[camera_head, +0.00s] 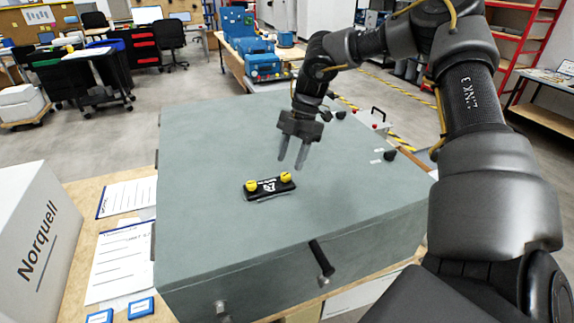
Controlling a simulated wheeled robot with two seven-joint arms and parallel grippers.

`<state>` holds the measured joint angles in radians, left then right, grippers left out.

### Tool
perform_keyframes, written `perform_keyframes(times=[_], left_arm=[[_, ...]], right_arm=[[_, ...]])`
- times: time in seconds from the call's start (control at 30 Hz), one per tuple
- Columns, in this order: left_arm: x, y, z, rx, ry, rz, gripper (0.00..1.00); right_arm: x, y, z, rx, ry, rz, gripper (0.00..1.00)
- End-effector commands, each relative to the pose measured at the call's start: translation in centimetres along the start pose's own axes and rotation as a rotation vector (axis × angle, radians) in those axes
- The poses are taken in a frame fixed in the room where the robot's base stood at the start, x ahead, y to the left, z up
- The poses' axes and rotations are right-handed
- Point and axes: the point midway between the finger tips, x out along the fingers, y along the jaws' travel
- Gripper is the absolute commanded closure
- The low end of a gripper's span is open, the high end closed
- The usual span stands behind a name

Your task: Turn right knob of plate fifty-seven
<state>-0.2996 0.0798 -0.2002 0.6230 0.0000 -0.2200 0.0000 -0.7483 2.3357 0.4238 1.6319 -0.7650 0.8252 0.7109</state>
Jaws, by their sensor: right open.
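The plate (267,186) is a small black bar with white lettering that looks partly like "57", seen upside down. It lies on the grey top of a large box (215,140). It has two yellow knobs, the left knob (251,185) and the right knob (286,177), one near each end. My right gripper (292,163) points down above and just behind the right knob, with its two fingers apart and nothing between them. The fingers appear clear of the knob, though the exact gap is hard to judge. My left gripper is not in view.
A black handle (321,258) sticks out from the box's front face. Black knobs (389,155) and a small red-and-black part (378,118) are at the right edge. A white Norquell carton (40,240) and paper sheets (122,262) lie left. The box top around the plate is clear.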

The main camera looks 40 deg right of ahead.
Motion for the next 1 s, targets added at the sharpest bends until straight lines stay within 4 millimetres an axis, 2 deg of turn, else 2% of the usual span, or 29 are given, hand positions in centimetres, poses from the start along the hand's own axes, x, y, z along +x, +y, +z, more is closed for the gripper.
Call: perform_keyframes(times=[0.1,0.3,0.63,1.0], left_arm=[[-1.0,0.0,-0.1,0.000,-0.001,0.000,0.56],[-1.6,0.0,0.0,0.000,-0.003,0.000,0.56],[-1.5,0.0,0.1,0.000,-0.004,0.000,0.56],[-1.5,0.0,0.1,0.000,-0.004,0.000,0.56]], right_arm=[[1.7,-0.1,-0.2,0.001,0.002,-0.004,0.55],[3.6,0.0,-0.1,-0.001,0.001,0.000,0.55],[4.1,0.1,-0.1,-0.001,0.000,0.001,0.55],[4.1,0.1,-0.1,-0.001,0.000,0.000,1.00]])
